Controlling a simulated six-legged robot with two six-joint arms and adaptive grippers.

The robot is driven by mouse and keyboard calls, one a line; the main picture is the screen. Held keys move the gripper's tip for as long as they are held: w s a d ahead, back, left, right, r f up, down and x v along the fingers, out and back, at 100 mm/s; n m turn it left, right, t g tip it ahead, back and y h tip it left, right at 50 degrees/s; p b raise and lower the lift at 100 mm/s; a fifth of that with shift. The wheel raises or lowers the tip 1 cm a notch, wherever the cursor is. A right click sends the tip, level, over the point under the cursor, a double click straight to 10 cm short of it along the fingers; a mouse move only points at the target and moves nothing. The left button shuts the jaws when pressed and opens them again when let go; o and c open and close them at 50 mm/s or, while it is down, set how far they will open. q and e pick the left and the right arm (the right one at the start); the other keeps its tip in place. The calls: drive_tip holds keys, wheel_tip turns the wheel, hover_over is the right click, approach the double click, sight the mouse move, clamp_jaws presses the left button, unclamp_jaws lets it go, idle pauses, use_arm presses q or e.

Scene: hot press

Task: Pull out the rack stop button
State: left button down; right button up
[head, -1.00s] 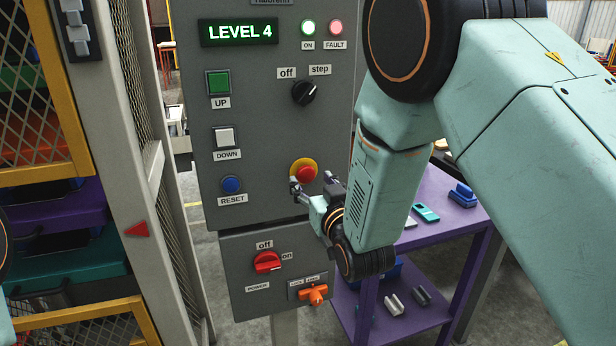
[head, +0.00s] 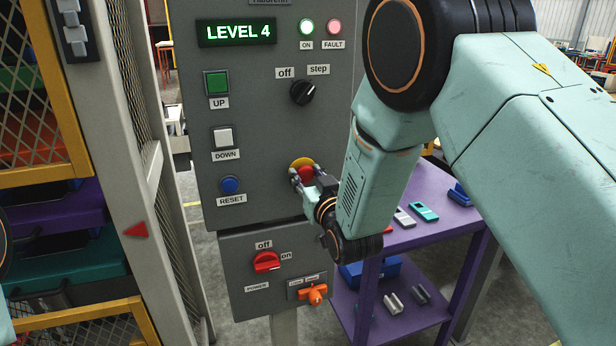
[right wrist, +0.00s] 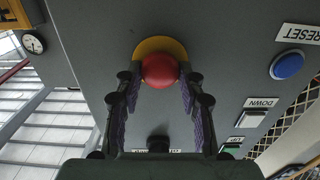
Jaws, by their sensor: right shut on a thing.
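The rack stop button is a red mushroom head (head: 306,172) on a yellow ring (head: 301,162), on the grey control panel (head: 262,130). It also shows in the right wrist view as a red ball shape (right wrist: 160,71) with the yellow ring behind it. My right gripper (head: 304,177) is at the button, with one finger on each side of the red head. In the right wrist view the fingertips (right wrist: 160,78) touch the head's sides and are shut on it. My left gripper is not in view.
The panel has a lit LEVEL 4 display (head: 237,32), a black selector (head: 304,92), and a blue RESET button (head: 230,184). Below is a box with a red power switch (head: 266,261) and an orange handle (head: 315,294). A purple table (head: 440,190) stands to the right.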

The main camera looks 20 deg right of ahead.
clamp_jaws()
idle(0.4)
drive_tip(key=shift+s+f, duration=0.1)
drive_tip(key=shift+s, duration=0.45)
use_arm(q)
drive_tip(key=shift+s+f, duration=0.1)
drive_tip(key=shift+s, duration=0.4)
use_arm(e)
drive_tip(key=shift+o, duration=1.5)
unclamp_jaws()
drive_tip(key=shift+s, duration=0.1)
drive_tip(key=shift+o, duration=1.4)
drive_tip(key=shift+s, duration=0.1)
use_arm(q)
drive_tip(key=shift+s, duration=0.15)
use_arm(e)
drive_tip(key=shift+o, duration=0.3)
